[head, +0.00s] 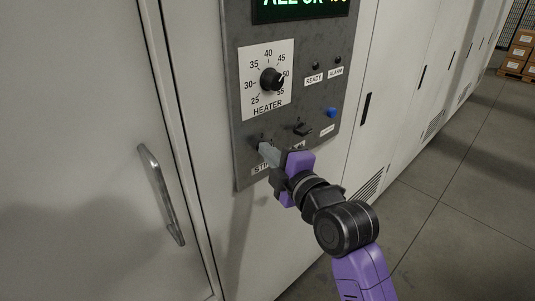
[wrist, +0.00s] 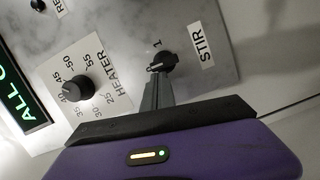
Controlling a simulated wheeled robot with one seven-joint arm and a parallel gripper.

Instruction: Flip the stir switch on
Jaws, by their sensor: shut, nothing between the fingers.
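The stir switch (wrist: 164,62) is a small dark toggle on the grey control panel (head: 247,165), next to the STIR label (wrist: 202,43) in the wrist view. A "1" mark shows beside it. My gripper (head: 265,149) is shut and empty, with its fingertips at the switch. In the wrist view the fingers (wrist: 155,80) reach up to the switch's lever and seem to touch it or nearly so. In the head view my fingers cover most of the switch and part of its label. I cannot tell for certain which way the lever points.
Above is the heater knob (head: 271,79) on its white dial, with a green-lettered display (head: 300,8) over it. Right of my gripper are a dark switch (head: 303,129) and a blue button (head: 331,112). A door handle (head: 162,194) stands out at left. Open floor lies at right.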

